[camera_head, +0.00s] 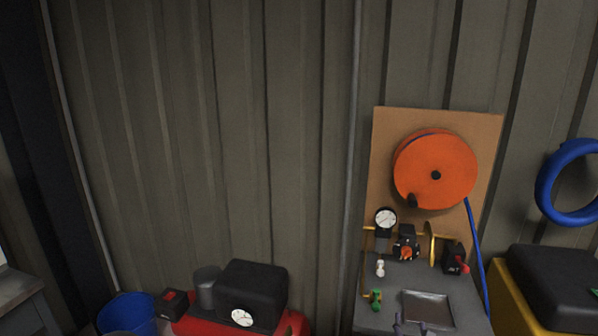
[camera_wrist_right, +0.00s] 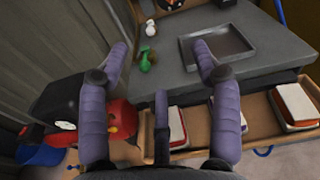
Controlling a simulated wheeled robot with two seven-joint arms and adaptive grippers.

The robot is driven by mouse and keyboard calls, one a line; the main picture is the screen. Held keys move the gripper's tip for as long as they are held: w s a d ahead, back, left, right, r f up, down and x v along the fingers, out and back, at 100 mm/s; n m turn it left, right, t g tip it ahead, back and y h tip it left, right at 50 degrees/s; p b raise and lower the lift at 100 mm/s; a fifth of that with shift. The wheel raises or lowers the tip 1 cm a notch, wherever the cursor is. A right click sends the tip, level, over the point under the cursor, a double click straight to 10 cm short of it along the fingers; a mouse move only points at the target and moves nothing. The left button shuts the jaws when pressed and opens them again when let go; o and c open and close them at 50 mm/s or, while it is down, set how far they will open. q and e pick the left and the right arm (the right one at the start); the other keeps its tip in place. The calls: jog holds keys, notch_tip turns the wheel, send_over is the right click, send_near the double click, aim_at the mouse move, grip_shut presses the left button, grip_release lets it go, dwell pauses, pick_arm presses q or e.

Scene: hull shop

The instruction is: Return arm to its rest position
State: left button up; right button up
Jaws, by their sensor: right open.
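My right gripper (camera_head: 410,327) shows at the bottom edge of the head view, in front of the grey bench. Only its purple fingertips show there. In the right wrist view the gripper (camera_wrist_right: 161,55) has its purple fingers spread apart with nothing between them. The grey bench top (camera_wrist_right: 185,85) lies beyond the fingers. The rest of my right arm is hidden, and my left gripper is in neither view.
A shallow metal tray (camera_head: 428,309), a green item (camera_head: 376,299) and a white item (camera_head: 380,268) rest on the bench. An open wooden drawer (camera_wrist_right: 262,135) holding several boxes lies below it. A red compressor (camera_head: 190,326) and a blue bucket (camera_head: 127,312) stand left.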

jog(key=s+a+f+n+g+y+b, duration=0.1)
jog(key=s+a+f+n+g+y, duration=0.3)
jog(key=f+n, duration=0.65)
jog(key=s+a+f+n+g+y, duration=0.2)
jog(key=s+a+f+n+g, duration=0.35)
jog(key=f, duration=0.85)
jog(key=s+a+f+n+g+y, duration=0.1)
jog(key=s+a+f+n+g, duration=0.1)
jog(key=s+n, duration=0.4)
jog(key=s+a+f+n+g+y+b, duration=0.1)
jog(key=s+a+f+n+g, duration=0.1)
jog(key=s+a+f+n, duration=0.2)
jog(key=s+a+f+n+g, duration=0.2)
jog(key=s+a+f+n, duration=0.1)
jog(key=s+f+n, duration=0.2)
jog(key=s+n, duration=0.2)
jog(key=s, duration=0.2)
jog(key=shift+s+f+n+g+y, duration=0.35)
jog(key=shift+s+n+y, duration=0.05)
